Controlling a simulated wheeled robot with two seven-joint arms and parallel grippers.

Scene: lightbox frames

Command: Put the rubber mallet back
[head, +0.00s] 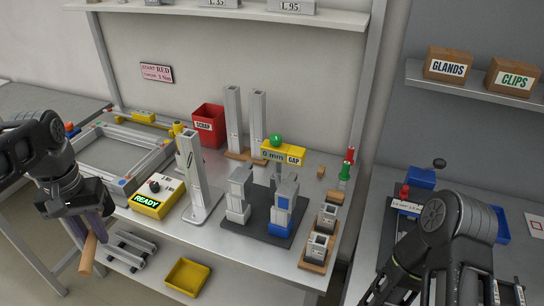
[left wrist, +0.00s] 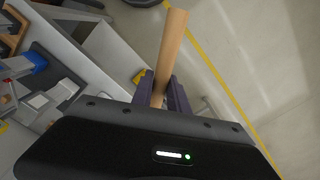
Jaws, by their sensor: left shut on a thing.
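The rubber mallet shows only as its light wooden handle (head: 89,254), hanging down from my left gripper (head: 92,228). In the left wrist view the handle (left wrist: 173,42) stands between the two purple fingers (left wrist: 165,92), which are shut on it. I cannot make out the mallet's head. The left gripper holds the mallet in front of the workbench's left part, near its front edge. My right arm is at the lower right, and its fingers do not show.
On the bench (head: 226,224) stand a yellow READY box (head: 158,198), grey upright profiles (head: 198,180), a dark fixture plate (head: 264,238) and a red SCRAP bin (head: 209,122). A yellow tray (head: 187,277) sits lower down. Shelf boxes (head: 446,64) are at the upper right.

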